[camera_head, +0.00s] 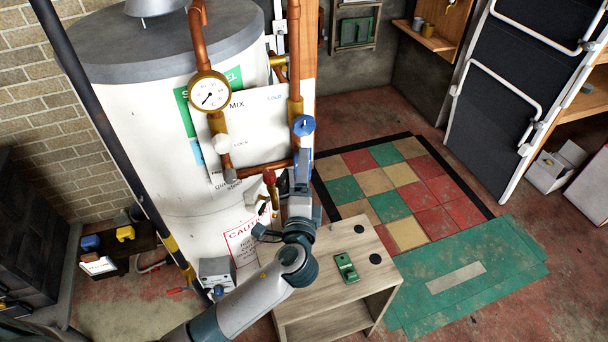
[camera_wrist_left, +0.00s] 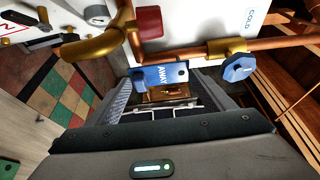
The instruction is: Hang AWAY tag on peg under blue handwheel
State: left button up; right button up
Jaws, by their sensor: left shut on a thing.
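My left gripper (camera_head: 301,172) is in front of the white board on the tank, just below the blue handwheel (camera_head: 304,125). In the left wrist view the gripper (camera_wrist_left: 162,90) is shut on the blue AWAY tag (camera_wrist_left: 160,76), whose white lettering and a small hole show. The tag is close to the copper pipe and board. The blue handwheel is right of the tag in the wrist view (camera_wrist_left: 238,68), below the COLD label, and apart from it. I cannot make out the peg; the pipe, tag or gripper may hide it. My right gripper is not in view.
Copper pipes (camera_head: 295,60) and a pressure gauge (camera_head: 209,91) stand out from the board. A red valve handle (camera_wrist_left: 149,22) and brass fitting are close to the tag. A wooden cabinet (camera_head: 350,236) with a green object (camera_head: 345,268) stands below. The tiled floor (camera_head: 402,190) is clear.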

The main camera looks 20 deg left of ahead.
pick_arm(q)
jog(key=shift+w+a, duration=0.45)
jog(key=shift+w, duration=0.2)
jog(key=shift+w+a, duration=0.45)
jog(key=shift+w, duration=0.2)
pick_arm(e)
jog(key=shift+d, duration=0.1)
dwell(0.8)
pick_arm(q)
jog(key=o, duration=1.2)
jog(key=shift+b+v, duration=2.25)
jog(key=shift+v, duration=6.4)
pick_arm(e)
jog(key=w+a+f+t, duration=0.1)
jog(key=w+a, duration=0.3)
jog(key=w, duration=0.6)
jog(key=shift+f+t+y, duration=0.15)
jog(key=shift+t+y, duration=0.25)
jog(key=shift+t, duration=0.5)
pick_arm(q)
jog(key=shift+a, duration=0.1)
jog(key=shift+s+d, duration=0.55)
jog(key=shift+s, duration=0.3)
jog(key=shift+s+d, duration=0.55)
jog(key=shift+s, duration=0.3)
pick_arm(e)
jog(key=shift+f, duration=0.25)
